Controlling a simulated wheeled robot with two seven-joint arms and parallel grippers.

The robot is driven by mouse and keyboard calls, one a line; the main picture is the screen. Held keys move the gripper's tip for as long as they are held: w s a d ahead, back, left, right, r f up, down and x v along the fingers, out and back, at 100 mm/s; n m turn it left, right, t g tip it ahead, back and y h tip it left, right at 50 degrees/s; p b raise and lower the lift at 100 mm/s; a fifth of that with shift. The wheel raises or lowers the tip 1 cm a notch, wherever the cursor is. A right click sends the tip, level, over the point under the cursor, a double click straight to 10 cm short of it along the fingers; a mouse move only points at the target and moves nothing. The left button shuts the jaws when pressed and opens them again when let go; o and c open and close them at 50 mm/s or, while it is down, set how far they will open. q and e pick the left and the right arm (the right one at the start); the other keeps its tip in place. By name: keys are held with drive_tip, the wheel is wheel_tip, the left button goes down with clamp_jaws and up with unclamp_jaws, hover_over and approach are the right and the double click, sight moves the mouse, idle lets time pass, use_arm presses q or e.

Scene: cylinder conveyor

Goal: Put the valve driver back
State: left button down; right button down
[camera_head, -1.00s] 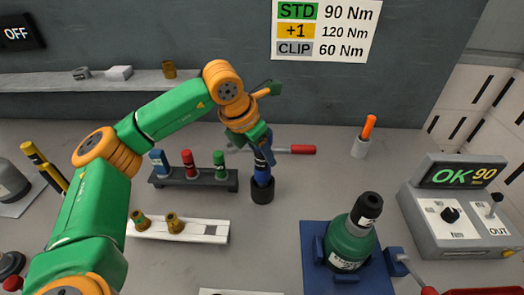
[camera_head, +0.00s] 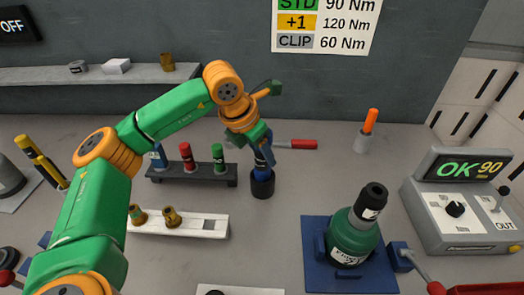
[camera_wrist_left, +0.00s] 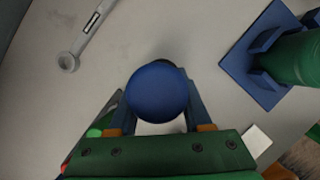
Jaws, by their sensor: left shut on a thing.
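The valve driver (camera_head: 262,172) has a dark blue body and stands about upright. Its lower end is inside a round black cup (camera_head: 262,187) on the table, right of the tool rack. My left gripper (camera_head: 262,153) is shut on its upper part from above. In the left wrist view the driver's round blue top (camera_wrist_left: 157,92) sits between the two fingers and hides most of the cup. How deep the driver sits in the cup is hidden. My right gripper is not in view.
A dark rack (camera_head: 205,180) with blue, red and green tools stands close on the left. A red-handled wrench (camera_head: 302,144) lies behind. A green bottle (camera_head: 352,240) in a blue fixture (camera_head: 313,262) stands front right. A control box (camera_head: 465,215) reads OK 90.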

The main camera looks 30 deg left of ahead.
use_arm(q)
drive_tip(key=shift+f+b, duration=0.95)
drive_tip(key=shift+f, duration=0.1)
drive_tip(key=c, duration=0.8)
unclamp_jaws()
drive_tip(key=o, duration=0.5)
drive_tip(key=shift+s, duration=0.1)
drive_tip(key=shift+o, duration=0.2)
wheel_tip(320, 180, up, 6)
drive_tip(key=p, duration=0.5)
